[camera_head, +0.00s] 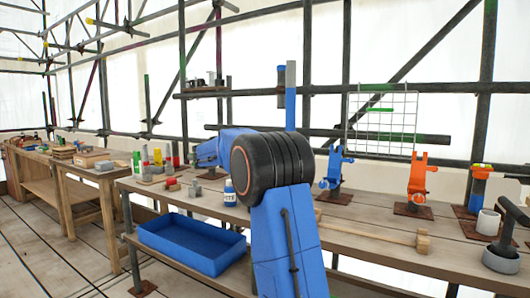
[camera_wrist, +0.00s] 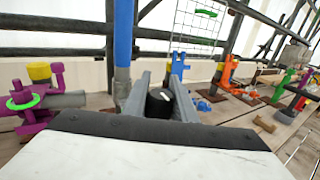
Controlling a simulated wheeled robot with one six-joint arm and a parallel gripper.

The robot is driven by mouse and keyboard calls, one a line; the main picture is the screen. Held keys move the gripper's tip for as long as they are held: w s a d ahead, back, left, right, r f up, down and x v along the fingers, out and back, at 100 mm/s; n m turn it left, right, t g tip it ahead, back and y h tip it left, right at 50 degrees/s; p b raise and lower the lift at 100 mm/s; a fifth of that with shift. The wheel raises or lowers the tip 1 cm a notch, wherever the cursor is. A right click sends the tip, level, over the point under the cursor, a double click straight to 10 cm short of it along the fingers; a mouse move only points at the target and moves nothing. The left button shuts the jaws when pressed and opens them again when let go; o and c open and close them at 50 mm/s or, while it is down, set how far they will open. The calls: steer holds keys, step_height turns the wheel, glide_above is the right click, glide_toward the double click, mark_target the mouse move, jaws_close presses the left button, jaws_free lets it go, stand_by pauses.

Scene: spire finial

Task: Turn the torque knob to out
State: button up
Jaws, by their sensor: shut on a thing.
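My gripper (camera_wrist: 158,98) shows in the wrist view, with its two grey fingers closed on the sides of a black round knob (camera_wrist: 159,106), which I take to be the torque knob. A small white mark lies on the knob's face. I cannot read any label or setting around it. The fingers and the gripper's white body hide whatever the knob is mounted on. In the head view my own blue arm and its black joint hide the gripper and the knob.
A blue post (camera_wrist: 123,45) stands just left of the fingers. Further left is a magenta fitting with a green ring (camera_wrist: 23,101). Blue (camera_head: 336,172) and orange (camera_head: 417,178) clamps stand on the bench behind a wooden bar (camera_head: 375,230). A blue tray (camera_head: 190,243) sits below.

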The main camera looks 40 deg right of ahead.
steer(key=o, duration=1)
steer(key=shift+o, duration=0.2)
steer(key=w+a, duration=0.2)
steer(key=a, duration=1.5)
steer(key=shift+w, duration=0.4)
steer(key=shift+a, duration=0.1)
